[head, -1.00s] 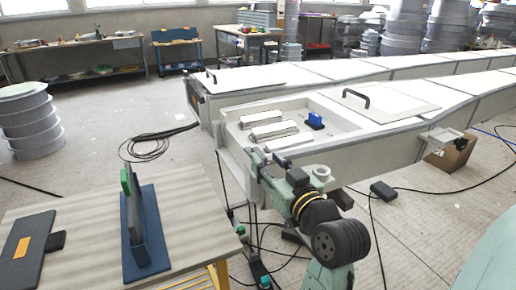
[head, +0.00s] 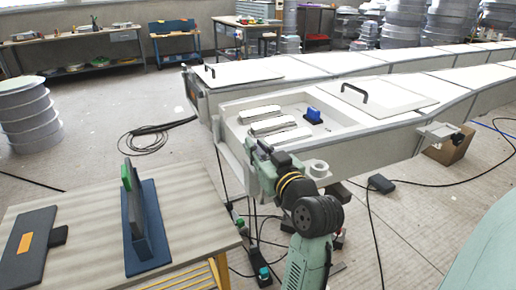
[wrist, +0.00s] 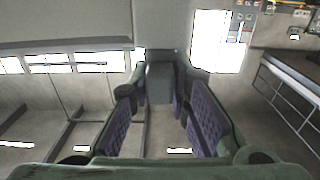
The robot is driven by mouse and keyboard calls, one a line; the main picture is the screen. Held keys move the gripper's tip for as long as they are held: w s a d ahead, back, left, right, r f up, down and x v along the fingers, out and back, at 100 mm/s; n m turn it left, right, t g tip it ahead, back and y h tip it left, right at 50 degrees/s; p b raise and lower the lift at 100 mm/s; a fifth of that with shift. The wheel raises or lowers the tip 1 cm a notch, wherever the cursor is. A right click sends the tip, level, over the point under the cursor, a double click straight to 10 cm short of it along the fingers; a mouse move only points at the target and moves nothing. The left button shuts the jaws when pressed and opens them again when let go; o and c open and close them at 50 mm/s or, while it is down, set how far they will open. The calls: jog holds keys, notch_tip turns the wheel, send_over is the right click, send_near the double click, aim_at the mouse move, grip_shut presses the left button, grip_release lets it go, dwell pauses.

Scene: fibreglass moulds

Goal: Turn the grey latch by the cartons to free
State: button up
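My gripper (head: 264,152) is at the near end of the front mould, low beside its rim. In the wrist view my gripper (wrist: 160,76) has its two purple-padded fingers spread apart. A grey-green block (wrist: 161,88) shows between their far ends; the fingers do not look closed on it. I cannot tell whether it is the latch. A pale grey bracket (head: 437,133) with a dark knob sticks out of the mould's right side, above a brown carton (head: 452,149), well away from my gripper. Several whitish bars or boxes (head: 267,127) lie in the mould recess.
A wooden-topped table (head: 85,245) with a blue upright fixture (head: 147,225) stands at the left. Cables (head: 150,133) lie on the floor. The right floor is mostly open.

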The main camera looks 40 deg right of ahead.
grip_shut()
